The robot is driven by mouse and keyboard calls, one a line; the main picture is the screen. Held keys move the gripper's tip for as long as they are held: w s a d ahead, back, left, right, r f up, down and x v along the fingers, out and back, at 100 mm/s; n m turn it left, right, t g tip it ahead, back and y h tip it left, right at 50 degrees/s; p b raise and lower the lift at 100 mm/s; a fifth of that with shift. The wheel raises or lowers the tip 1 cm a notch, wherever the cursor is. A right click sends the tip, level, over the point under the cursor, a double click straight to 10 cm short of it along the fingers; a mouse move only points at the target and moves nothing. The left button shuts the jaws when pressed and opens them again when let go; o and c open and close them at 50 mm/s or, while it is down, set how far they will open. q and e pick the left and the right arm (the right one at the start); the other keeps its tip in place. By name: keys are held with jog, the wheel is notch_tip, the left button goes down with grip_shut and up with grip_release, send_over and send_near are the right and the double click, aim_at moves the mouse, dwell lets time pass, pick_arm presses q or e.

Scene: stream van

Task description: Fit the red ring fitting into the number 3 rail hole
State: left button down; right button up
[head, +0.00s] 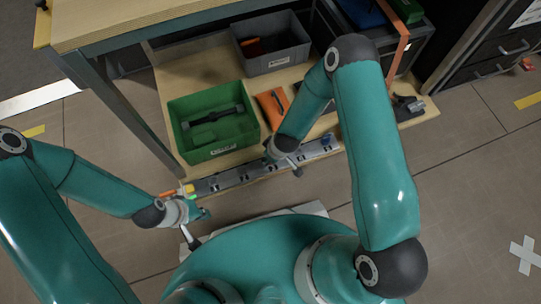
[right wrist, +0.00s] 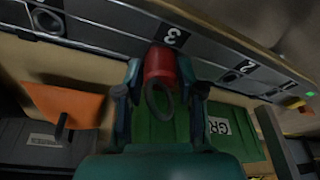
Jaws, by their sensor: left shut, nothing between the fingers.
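The red ring fitting (right wrist: 159,66) shows in the right wrist view, with a dark round ring on its near side. My right gripper (right wrist: 160,82) is shut on it, one finger on each side. The fitting's far end is at the grey rail (right wrist: 110,26), just below the printed 3. The number 3 hole is hidden behind the fitting, and I cannot tell how far in it is. In the head view the rail (head: 233,180) runs along the shelf's front edge, with my right wrist over it. My left gripper (head: 201,213) is shut and empty near the rail's left end.
A green crate (head: 215,152) with a dark part inside stands behind the rail. A grey bin (head: 272,62) and an orange piece (head: 272,107) are on the shelf. Small yellow (head: 190,188) and orange (head: 167,194) pieces sit near the rail's left end. A table leg (head: 125,115) stands at left.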

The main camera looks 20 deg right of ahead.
jog(key=o, duration=0.3)
jog(key=v, duration=1.2)
jog(key=shift+w, duration=0.1)
